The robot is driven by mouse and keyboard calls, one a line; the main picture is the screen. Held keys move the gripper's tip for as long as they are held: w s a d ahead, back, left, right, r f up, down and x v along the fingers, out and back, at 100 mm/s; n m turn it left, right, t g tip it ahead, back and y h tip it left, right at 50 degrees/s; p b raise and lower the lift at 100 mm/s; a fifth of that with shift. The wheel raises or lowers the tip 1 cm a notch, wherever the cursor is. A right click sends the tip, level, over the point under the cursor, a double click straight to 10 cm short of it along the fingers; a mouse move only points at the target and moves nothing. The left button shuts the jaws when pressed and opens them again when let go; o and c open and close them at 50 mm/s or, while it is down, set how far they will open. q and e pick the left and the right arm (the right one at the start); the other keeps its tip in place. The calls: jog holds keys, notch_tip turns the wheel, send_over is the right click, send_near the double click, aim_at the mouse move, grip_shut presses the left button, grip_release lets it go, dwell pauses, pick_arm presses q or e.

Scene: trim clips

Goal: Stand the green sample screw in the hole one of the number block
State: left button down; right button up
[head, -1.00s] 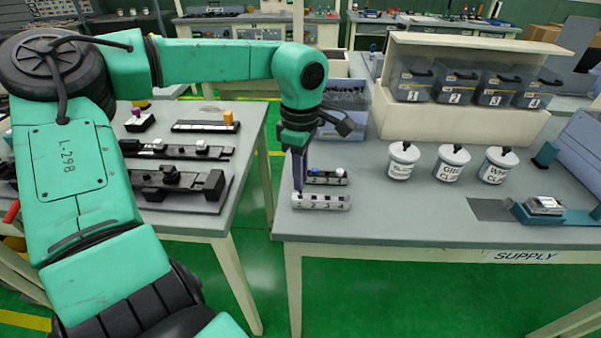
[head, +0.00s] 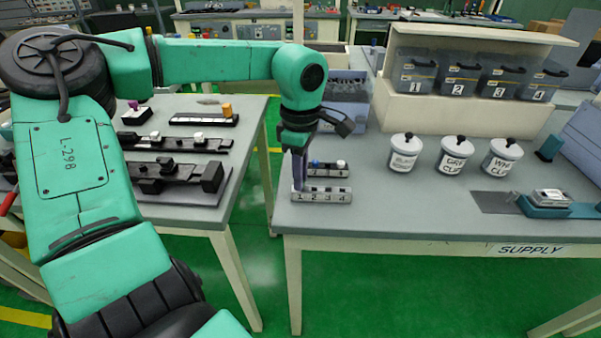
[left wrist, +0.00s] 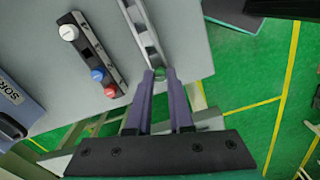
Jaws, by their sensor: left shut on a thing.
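The number block (head: 330,197) is a grey bar marked 1 to 4, lying near the left front of the supply table; it also shows in the left wrist view (left wrist: 139,28). My left gripper (head: 298,187) points down at the block's left end, by the number 1. In the left wrist view my left gripper (left wrist: 161,75) is shut on the green sample screw (left wrist: 160,73), of which only a small green part shows between the fingertips, at the block's end. The screw's lower part is hidden, so I cannot tell how deep it sits in hole one. My right gripper is not in view.
A dark rack (head: 328,170) with blue, white and red screws lies just behind the block. A grey-blue bin (head: 345,105) stands further back. Several lidded jars (head: 405,153) and numbered boxes (head: 458,76) stand to the right. The table's front middle is clear.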

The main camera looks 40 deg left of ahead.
pick_arm(q)
jog(key=shift+f, duration=0.25)
jog(key=c, duration=0.7)
grip_release()
jog(key=shift+c, duration=0.2)
jog(key=shift+r, duration=0.1)
notch_tip(320, 180, up, 14)
jog(key=shift+r, duration=0.2)
